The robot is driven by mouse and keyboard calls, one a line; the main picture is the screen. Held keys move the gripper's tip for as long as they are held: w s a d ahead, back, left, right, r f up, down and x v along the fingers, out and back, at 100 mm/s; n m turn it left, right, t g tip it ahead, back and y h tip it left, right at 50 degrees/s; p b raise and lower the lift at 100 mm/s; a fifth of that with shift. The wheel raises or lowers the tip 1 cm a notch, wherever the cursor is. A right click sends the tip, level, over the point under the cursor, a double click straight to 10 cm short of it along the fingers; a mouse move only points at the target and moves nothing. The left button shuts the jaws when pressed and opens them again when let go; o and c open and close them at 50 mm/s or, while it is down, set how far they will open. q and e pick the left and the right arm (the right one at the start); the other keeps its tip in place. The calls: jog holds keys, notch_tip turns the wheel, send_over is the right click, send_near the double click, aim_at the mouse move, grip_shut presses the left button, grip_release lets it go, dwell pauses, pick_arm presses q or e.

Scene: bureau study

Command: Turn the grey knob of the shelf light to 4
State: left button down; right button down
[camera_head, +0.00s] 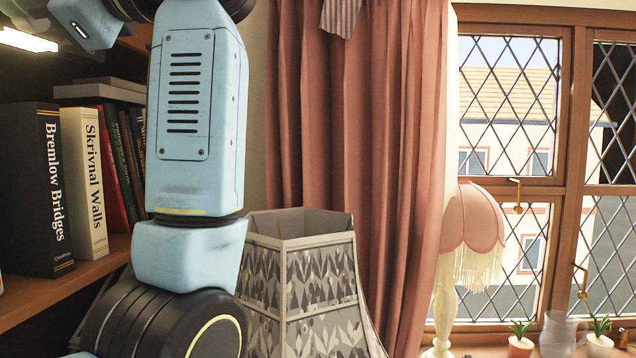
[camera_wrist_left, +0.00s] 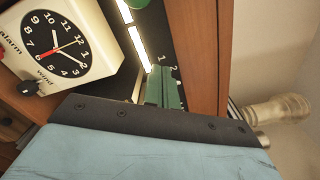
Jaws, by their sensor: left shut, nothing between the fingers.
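In the left wrist view, my left gripper (camera_wrist_left: 165,84) shows as green fingers, shut and empty, in front of a dark panel (camera_wrist_left: 168,45). The panel carries white numerals, of which 1 and 2 show beside the fingertips. A bright light strip (camera_wrist_left: 139,47) runs along the panel. I cannot make out the grey knob; the fingers may hide it. In the head view, a lit strip (camera_head: 27,40) shows under the shelf at the upper left. My left arm fills the left-centre there, and its gripper is out of that frame. My right gripper is in neither view.
A white alarm clock (camera_wrist_left: 62,40) stands close to the left gripper, and part of a green object (camera_wrist_left: 137,3) shows at the top edge. Wooden shelves hold several books (camera_head: 52,190). A patterned lampshade (camera_head: 318,290) and a pink curtain (camera_head: 360,130) are right of my arm.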

pick_arm(q)
jog(key=shift+w+p, duration=0.25)
jog(key=shift+p, duration=0.1)
dwell(0.9)
jog(key=shift+w+r+p, duration=0.1)
jog(key=shift+r+p, duration=0.1)
jog(key=shift+p, duration=0.3)
jog(key=shift+w+r+p, duration=0.15)
jog(key=shift+r+p, duration=0.15)
jog(key=shift+p, duration=0.35)
jog(key=shift+s+r, duration=0.2)
jog(key=d, duration=0.6)
jog(key=shift+s, duration=0.35)
